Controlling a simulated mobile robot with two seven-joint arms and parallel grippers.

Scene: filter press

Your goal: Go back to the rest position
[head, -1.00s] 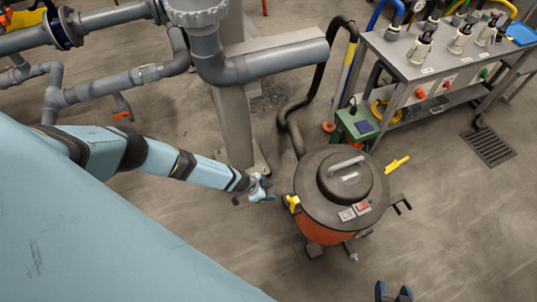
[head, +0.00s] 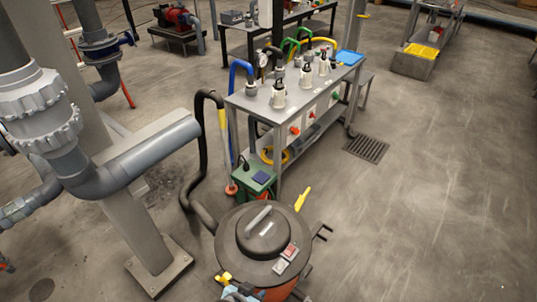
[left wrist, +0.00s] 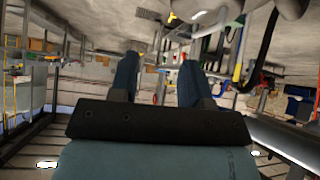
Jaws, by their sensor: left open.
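My left gripper (head: 235,292) shows only partly at the bottom edge of the head view, at the front left side of the drum vacuum (head: 268,240). It overlaps the vacuum's yellow clip in the picture, and I cannot tell whether they touch. In the left wrist view, the two blue fingers of my left gripper (left wrist: 159,75) stand apart with nothing between them. My right gripper is outside both current views.
A black hose (head: 199,140) rises behind the vacuum. A grey pipe on a post (head: 140,220) stands at the left. A metal bench (head: 265,108) with valves is behind. Open floor (head: 430,210) lies at the right, with a drain grate (head: 366,148).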

